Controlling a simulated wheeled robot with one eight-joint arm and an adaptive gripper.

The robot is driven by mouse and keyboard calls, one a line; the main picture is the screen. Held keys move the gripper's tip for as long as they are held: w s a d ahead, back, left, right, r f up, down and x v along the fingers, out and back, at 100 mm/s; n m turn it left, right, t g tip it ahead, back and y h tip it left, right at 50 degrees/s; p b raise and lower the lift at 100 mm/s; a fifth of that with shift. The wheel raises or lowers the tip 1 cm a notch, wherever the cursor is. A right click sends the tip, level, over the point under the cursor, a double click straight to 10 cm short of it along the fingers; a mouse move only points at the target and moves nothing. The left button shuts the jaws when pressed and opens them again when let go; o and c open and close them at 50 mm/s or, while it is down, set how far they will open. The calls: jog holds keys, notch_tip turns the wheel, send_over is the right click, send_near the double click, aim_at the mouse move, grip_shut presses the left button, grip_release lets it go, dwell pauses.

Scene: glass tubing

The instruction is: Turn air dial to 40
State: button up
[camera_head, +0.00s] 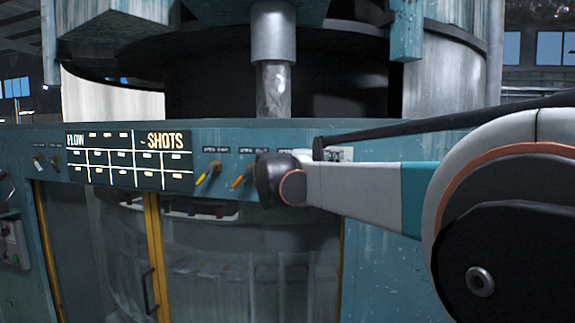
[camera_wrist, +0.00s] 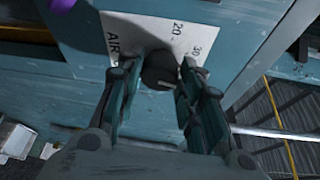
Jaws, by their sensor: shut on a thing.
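The air dial (camera_wrist: 160,70) is a dark round knob in the wrist view. It sits on a white scale plate (camera_wrist: 143,30) marked AIR, 20 and 30; no 40 mark can be made out. My gripper (camera_wrist: 158,80) has its two fingers on either side of the knob, shut on it. A light pointer line on the knob points toward the lower right. In the head view my arm hides the dial and my fingers, and only a small strip of the white plate (camera_head: 338,154) shows behind the arm.
The teal machine panel carries a black FLOW and SHOTS board (camera_head: 128,160). Two levers with yellow (camera_head: 207,178) and orange (camera_head: 240,180) handles stick out just left of my arm. Below are glass doors with a yellow frame (camera_head: 155,255). A thick vertical column (camera_head: 273,60) stands above.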

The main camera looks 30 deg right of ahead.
jog(key=shift+m+y, duration=0.4)
jog(key=shift+m, duration=0.5)
jog(key=o, duration=1.1)
jog(key=shift+c, duration=0.2)
jog(key=v, duration=1.2)
jog(key=shift+r, duration=0.15)
jog(key=shift+s, duration=0.15)
